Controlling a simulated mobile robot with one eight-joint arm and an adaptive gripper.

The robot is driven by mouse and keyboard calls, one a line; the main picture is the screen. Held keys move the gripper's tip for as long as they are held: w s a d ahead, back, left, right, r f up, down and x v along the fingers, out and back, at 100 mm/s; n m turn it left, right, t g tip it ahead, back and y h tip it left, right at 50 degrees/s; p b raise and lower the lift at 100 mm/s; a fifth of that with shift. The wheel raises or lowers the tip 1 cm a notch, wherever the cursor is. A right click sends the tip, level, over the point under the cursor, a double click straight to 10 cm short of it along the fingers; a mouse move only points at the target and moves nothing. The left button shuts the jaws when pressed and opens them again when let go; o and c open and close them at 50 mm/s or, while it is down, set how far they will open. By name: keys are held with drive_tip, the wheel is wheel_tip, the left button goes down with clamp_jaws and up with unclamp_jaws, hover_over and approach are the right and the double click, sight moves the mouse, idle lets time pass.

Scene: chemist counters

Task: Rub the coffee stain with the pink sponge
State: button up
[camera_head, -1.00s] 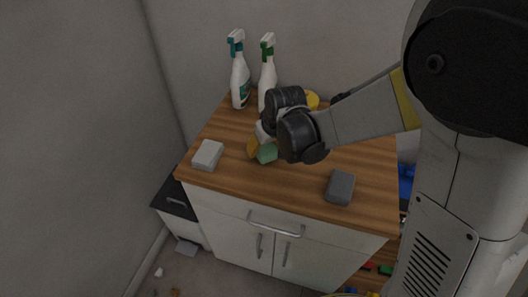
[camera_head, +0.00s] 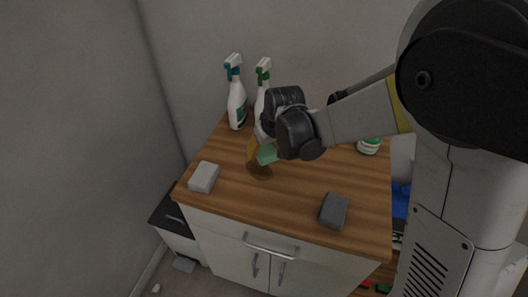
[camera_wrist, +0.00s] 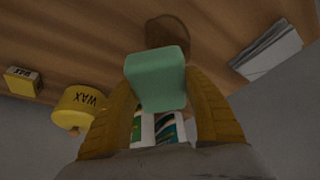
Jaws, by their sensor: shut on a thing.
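My gripper (camera_head: 262,148) is shut on a green sponge (camera_head: 267,154), seen between its yellow fingers in the wrist view (camera_wrist: 157,78). No pink sponge shows in either view. A round brown coffee stain (camera_head: 261,172) lies on the wooden counter (camera_head: 285,195), just below and in front of the held sponge. In the wrist view the stain (camera_wrist: 167,32) shows just beyond the sponge, partly covered by it. The sponge appears held above the counter; contact cannot be confirmed.
A light grey block (camera_head: 204,177) lies at the counter's left front, a dark grey block (camera_head: 334,210) at the right front. Two spray bottles (camera_head: 237,104) stand at the back. A yellow wax tin (camera_wrist: 78,106) and small wax box (camera_wrist: 22,81) show in the wrist view.

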drive_tip(key=shift+r+p, duration=0.8)
drive_tip(key=shift+r, duration=0.65)
